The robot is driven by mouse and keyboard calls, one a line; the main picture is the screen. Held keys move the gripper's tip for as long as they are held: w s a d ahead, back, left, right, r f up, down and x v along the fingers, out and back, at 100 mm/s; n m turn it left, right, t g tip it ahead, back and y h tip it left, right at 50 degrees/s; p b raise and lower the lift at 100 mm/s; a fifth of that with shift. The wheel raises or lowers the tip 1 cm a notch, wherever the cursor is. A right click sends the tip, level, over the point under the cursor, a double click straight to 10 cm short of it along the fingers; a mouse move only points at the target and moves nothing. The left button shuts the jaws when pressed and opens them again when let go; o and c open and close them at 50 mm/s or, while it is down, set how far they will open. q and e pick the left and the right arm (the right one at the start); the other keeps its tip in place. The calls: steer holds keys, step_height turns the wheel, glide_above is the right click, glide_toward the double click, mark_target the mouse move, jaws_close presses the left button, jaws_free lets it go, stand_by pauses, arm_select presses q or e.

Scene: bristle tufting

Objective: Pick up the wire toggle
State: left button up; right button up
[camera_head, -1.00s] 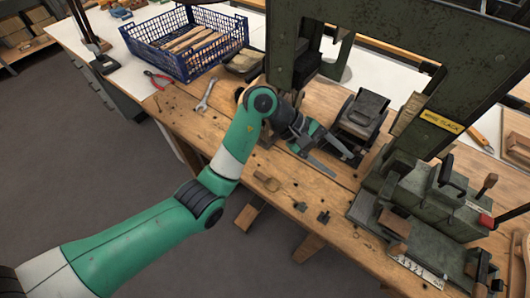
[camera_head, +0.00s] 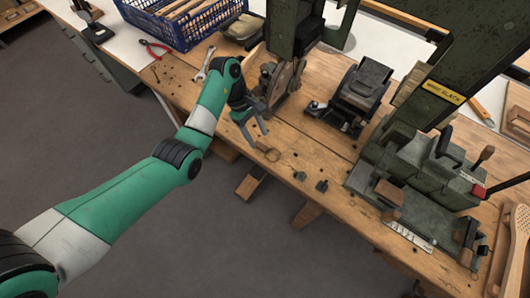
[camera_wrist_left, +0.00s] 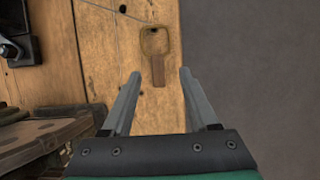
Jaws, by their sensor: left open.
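The wire toggle (camera_head: 270,153), a small wooden handle with a wire loop, lies flat on the wooden bench near its front edge. In the left wrist view the toggle (camera_wrist_left: 157,70) lies beyond the fingertips, its handle pointing toward the gap between them. My left gripper (camera_head: 257,130) is open and empty, just above and beside the toggle in the head view. In the left wrist view its two fingers (camera_wrist_left: 158,75) stand wide apart, not touching the toggle. My right gripper is not in view.
Small dark parts (camera_head: 321,185) lie right of the toggle. A dark clamp-like device (camera_head: 365,85) and a green machine (camera_head: 425,165) stand farther right. Pliers (camera_head: 155,47), a wrench (camera_head: 206,62) and a blue crate (camera_head: 185,28) are at the back left. The bench around the toggle is mostly clear.

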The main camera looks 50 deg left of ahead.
mark_target(263, 147)
arm_select(q)
steer(key=b+x, duration=0.1)
steer(key=x, duration=0.1)
steer(key=b+x, duration=0.1)
steer(key=x, duration=0.1)
steer(key=shift+w+a+f+b, duration=0.1)
steer(key=shift+a+f+b, duration=0.2)
steer(key=shift+a, duration=0.05)
steer(key=shift+d+f, duration=0.2)
steer(key=shift+f, duration=0.15)
steer(key=shift+r, duration=0.1)
steer(key=shift+w, duration=0.1)
steer(key=shift+c, duration=0.6)
jaws_close()
